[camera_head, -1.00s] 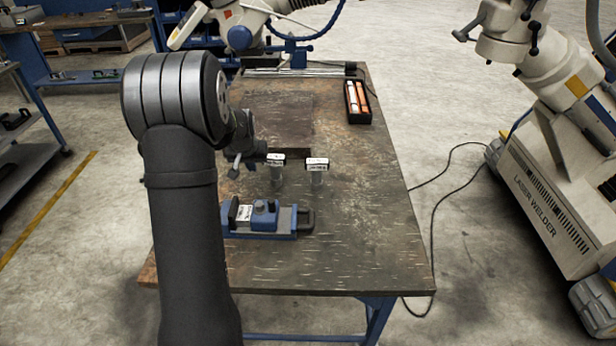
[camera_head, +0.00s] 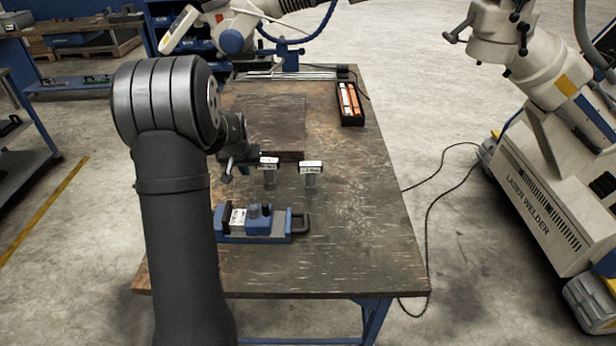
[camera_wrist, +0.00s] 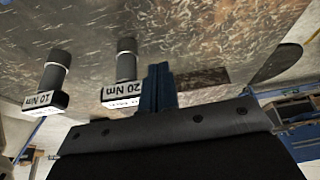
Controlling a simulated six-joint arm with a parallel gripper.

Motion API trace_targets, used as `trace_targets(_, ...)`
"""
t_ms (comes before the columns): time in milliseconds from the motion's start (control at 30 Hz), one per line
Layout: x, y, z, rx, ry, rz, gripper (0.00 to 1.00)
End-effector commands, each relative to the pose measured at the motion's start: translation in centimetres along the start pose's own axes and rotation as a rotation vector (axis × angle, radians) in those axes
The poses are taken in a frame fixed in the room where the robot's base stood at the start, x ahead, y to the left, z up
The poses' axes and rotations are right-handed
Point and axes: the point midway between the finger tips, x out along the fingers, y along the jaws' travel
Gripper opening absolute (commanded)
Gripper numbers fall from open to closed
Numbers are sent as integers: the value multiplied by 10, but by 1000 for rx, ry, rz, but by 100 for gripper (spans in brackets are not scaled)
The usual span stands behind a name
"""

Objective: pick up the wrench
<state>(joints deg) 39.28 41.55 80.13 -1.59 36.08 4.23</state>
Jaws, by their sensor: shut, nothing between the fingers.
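I cannot make out a plain wrench shape. Two small tools with white labelled ends and grey cylindrical shafts stand on the worktable: the 10 Nm piece (camera_wrist: 48,85) and the 20 Nm piece (camera_wrist: 124,80). In the head view the pair shows as a left piece (camera_head: 268,164) and a right piece (camera_head: 311,168). My gripper (camera_wrist: 158,88) has its blue fingers together and empty, beside the 20 Nm piece in the wrist view. In the head view my gripper is partly hidden by my arm, just left of the left piece.
A blue vise (camera_head: 260,222) lies on the worktable (camera_head: 345,255) in front of the labelled pieces. A black box (camera_head: 350,104) with orange and white items stands at the back right. A dark plate (camera_head: 275,122) lies behind the pieces. The table's right side is clear.

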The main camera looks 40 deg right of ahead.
Motion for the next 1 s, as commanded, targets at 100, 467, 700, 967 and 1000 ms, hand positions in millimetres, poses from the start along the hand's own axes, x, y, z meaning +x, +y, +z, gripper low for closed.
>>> trace_targets(100,0,0,0,0,0,0,0)
trace_targets(467,0,0,0,0,0,0,59)
trace_targets(700,0,0,0,0,0,0,98)
trace_targets(967,-2,4,-1,3,1,1,98)
trace_targets(1000,-6,11,-3,6,1,3,98)
